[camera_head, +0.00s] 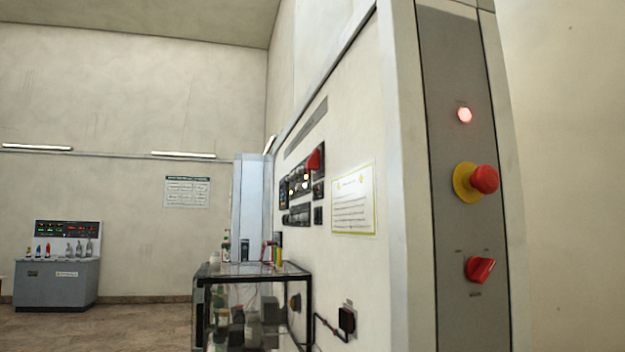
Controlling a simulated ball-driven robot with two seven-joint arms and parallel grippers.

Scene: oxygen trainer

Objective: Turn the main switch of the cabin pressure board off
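On the near right, a tall grey panel (460,230) is set in a pale cabinet edge. It carries a lit red-white lamp (464,115), a red mushroom button (484,179) on a yellow collar, and a red rotary switch (480,269) below. The labels by the switch are too small to read. Further back, a black instrument board (299,185) on the cabinet's long side has a red handle (314,160) at its upper right. I cannot tell from lettering which is the cabin pressure board. Neither gripper is in view.
A black-framed glass case (255,270) with bottles stands against the cabinet's long side. A notice (353,200) hangs there above a black socket box (347,320). A grey console (57,283) stands far left. Open floor (140,325) lies between console and case.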

